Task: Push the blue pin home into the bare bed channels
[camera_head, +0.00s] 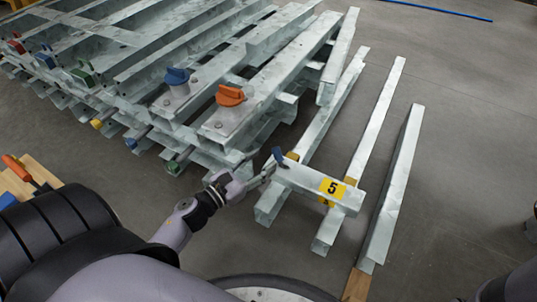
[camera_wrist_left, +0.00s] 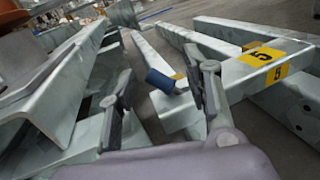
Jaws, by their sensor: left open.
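The blue pin (camera_head: 279,157) sticks up at the near-left end of the short galvanised beam (camera_head: 310,184) with the yellow "5" label. It also shows in the left wrist view as a short blue cylinder (camera_wrist_left: 160,80), lying between my two fingers in the picture, nearest the right one. My left gripper (camera_head: 263,173) is open beside the pin; I cannot tell whether a finger touches it. The pin's lower part is hidden. The long bare channels (camera_head: 376,150) lie under and beyond the labelled beam. My right gripper is not in view.
A stack of galvanised frames (camera_head: 200,60) fills the upper left, bearing blue (camera_head: 177,82) and orange (camera_head: 230,97) capped fittings. A wooden board (camera_head: 30,178) with an orange-handled tool (camera_head: 17,167) lies at the left. The grey floor (camera_head: 460,150) on the right is largely clear.

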